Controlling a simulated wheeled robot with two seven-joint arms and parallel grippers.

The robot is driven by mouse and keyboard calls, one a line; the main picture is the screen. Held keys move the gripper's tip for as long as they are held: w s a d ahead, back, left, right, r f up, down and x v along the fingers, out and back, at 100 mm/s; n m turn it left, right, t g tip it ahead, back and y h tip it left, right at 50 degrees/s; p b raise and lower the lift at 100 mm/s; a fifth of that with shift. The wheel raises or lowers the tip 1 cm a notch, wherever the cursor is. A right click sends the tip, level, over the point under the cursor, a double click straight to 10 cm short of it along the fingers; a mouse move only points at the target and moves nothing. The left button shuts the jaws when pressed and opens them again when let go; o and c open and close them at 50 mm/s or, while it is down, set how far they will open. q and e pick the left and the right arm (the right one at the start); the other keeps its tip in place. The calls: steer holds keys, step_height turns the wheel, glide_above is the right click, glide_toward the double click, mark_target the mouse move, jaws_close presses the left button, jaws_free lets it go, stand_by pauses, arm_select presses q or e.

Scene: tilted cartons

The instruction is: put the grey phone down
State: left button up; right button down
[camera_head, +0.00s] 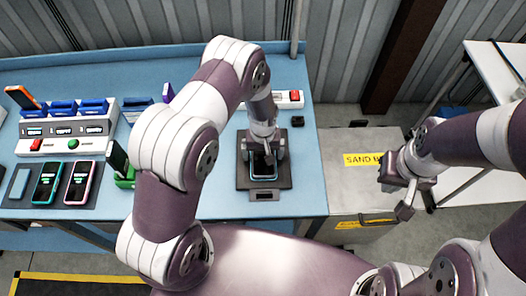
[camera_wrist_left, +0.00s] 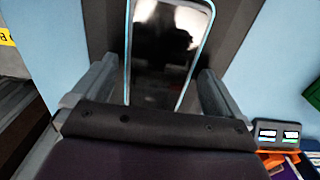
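A phone (camera_head: 264,169) with a dark, reflective screen and a thin pale-blue edge lies on a dark rectangular stand (camera_head: 243,181) at the right end of the blue table. In the left wrist view, the phone (camera_wrist_left: 165,50) sits between my fingers, its near end hidden by the gripper body. A narrow dark gap shows on each side of it. My left gripper (camera_head: 264,158) is low over the stand, its fingers apart on either side of the phone. My right gripper (camera_head: 418,203) hangs empty with its fingers apart, right of the table.
Two phones (camera_head: 47,181) (camera_head: 79,182) lie on a dark mat at the left. Behind them stands a white console (camera_head: 66,135) with blue blocks. A phone leans in a green holder (camera_head: 124,180). A white strip with a red switch (camera_head: 290,98) lies behind the stand.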

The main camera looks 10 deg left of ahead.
mark_target(261, 157)
arm_select(q)
steer(key=shift+r, duration=0.1)
steer(key=shift+w+r, duration=0.15)
step_height(261, 157, up, 13)
steer(key=b, duration=0.3)
steer(key=s+a+r+m, duration=0.1)
steer(key=s+a+r, duration=0.1)
steer(key=s, duration=0.2)
steer(key=s+a+r+m+t, duration=0.1)
steer(key=s+a+r, duration=0.1)
steer(key=s, duration=0.3)
steer(key=s+a+r+m, duration=0.1)
steer(key=s+r, duration=0.2)
steer(key=s, duration=0.2)
steer(key=shift+a, duration=0.4)
steer(key=shift+s, duration=0.15)
